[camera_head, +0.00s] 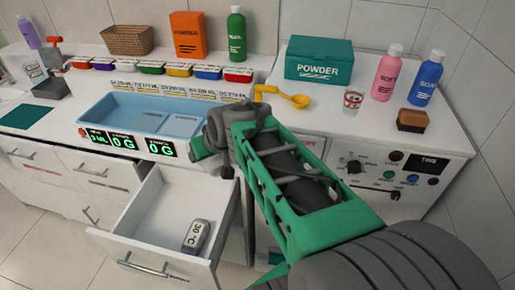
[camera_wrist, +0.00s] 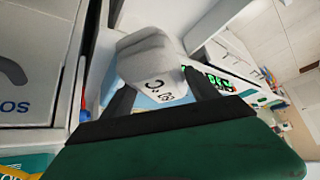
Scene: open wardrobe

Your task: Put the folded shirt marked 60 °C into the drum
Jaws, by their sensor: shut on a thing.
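In the wrist view my gripper (camera_wrist: 160,88) is shut on a folded pale grey shirt (camera_wrist: 150,60). Its dark upside-down print appears to read 60 °C. The shirt is held up between the two dark fingers. In the head view the gripper is largely hidden behind my own wrist, above the right rear of an open drawer. Another folded grey shirt marked 30 °C (camera_head: 196,236) lies inside that drawer (camera_head: 150,225). The washing machine's control panel (camera_head: 385,172) is at the right. The drum is not visible; my arm covers the machine's front.
A blue basin (camera_head: 140,118) and green displays (camera_head: 128,142) are on the left counter. A yellow scoop (camera_head: 285,97), a teal powder box (camera_head: 318,60), a can (camera_head: 352,101), bottles (camera_head: 386,75) and a brown brush (camera_head: 412,120) stand on the machine top. The open drawer juts forward.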

